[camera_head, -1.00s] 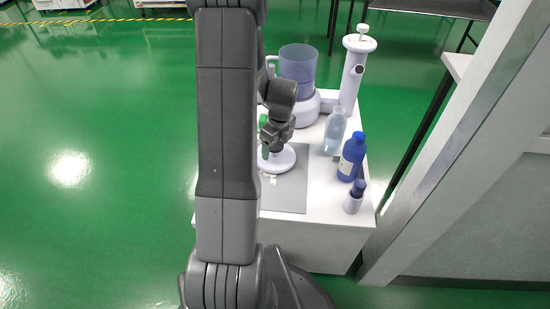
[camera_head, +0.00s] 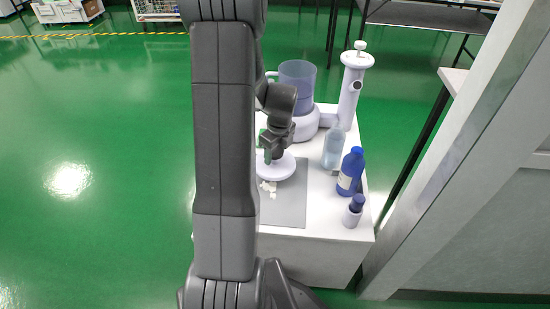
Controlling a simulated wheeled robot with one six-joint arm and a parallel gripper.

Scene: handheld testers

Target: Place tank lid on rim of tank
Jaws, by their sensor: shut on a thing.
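The tank (camera_head: 297,76) is a blue translucent cylinder standing open-topped on a pale lavender base at the back of the white cart. The tank lid (camera_head: 283,171) is a pale round disc in front of the tank, over the grey mat. My gripper (camera_head: 270,154) is shut on the top of the lid and appears to hold it just above the mat. The lid is apart from the tank and lower than its rim. My arm hides the left part of the cart, and the fingertips are small and partly hidden.
A pump-like column (camera_head: 351,90) joins the tank's base at right. A clear bottle (camera_head: 333,149), a blue bottle (camera_head: 350,172) and a small dark-capped bottle (camera_head: 354,211) line the cart's right side. Small white pieces (camera_head: 267,188) lie on the grey mat (camera_head: 287,208). A grey wall (camera_head: 470,190) stands right.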

